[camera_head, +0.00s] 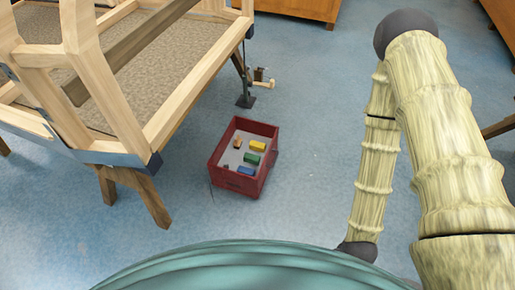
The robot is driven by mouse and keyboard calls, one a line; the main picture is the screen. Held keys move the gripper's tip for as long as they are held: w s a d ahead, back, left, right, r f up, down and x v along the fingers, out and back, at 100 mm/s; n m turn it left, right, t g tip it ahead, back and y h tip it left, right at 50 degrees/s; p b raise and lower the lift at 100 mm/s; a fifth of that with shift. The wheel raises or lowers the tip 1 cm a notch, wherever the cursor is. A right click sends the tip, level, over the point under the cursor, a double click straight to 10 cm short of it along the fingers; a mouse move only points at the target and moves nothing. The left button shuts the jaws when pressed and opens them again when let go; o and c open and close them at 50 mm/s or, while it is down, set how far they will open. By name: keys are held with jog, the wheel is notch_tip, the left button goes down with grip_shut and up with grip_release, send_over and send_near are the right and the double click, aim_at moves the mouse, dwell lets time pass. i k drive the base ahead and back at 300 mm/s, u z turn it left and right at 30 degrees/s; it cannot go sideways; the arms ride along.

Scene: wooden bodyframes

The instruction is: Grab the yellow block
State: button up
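The yellow block (258,146) lies in a red box (234,184) on the blue floor, towards the back right of the box. A green block (252,159) is just in front of it, and a blue block (246,171) is nearer the front. A small orange-brown piece (238,142) lies to the left of the yellow block. My arm shows at the right side of the picture, well apart from the box. My gripper is not seen in this view.
A wooden frame (190,95) on wooden legs (150,200) stands left of and behind the box. A small wood and metal object (260,82) is on the floor behind. Wooden furniture (300,8) stands at the back. The floor right of the box is clear.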

aim_at(259, 146)
jog(key=z, duration=0.5)
jog(key=k, duration=0.6)
jog(key=z, duration=0.75)
jog(key=i, duration=0.85)
jog(key=u, duration=0.55)
jog(key=i, duration=1.05)
jog(key=u, duration=1.5)
jog(key=i, duration=0.45)
jog(key=u, duration=0.4)
